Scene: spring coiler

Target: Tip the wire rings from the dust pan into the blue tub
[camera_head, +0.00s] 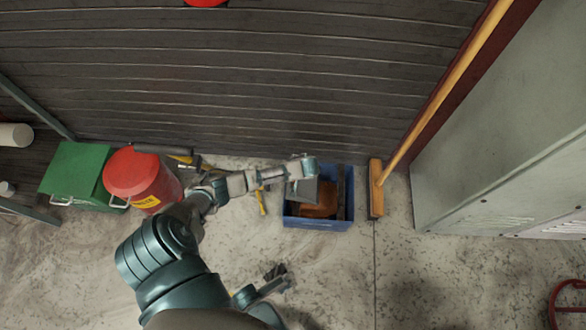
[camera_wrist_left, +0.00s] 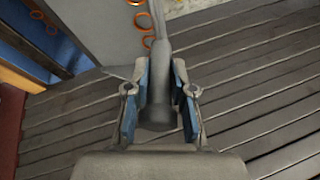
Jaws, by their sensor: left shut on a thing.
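My left gripper (camera_head: 272,176) is shut on the grey handle (camera_wrist_left: 160,90) of the dust pan. The pan (camera_head: 303,188) is over the left part of the blue tub (camera_head: 318,224); its grey face (camera_wrist_left: 100,25) also shows in the left wrist view. Several orange wire rings (camera_wrist_left: 143,20) lie along the pan's right edge there. More orange rings (camera_wrist_left: 51,29) show to the pan's left, against the blue tub (camera_wrist_left: 68,48). I cannot tell the pan's exact tilt. An orange-brown thing (camera_head: 320,205) shows inside the tub. My right gripper (camera_head: 277,272) appears low in the head view, its jaws unclear.
A broom (camera_head: 376,190) stands right of the tub, near a grey cabinet (camera_head: 500,150). A red can (camera_head: 135,175) and a green box (camera_head: 75,170) stand at the left. Small tools (camera_head: 262,201) lie left of the tub. The concrete floor in front is mostly clear.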

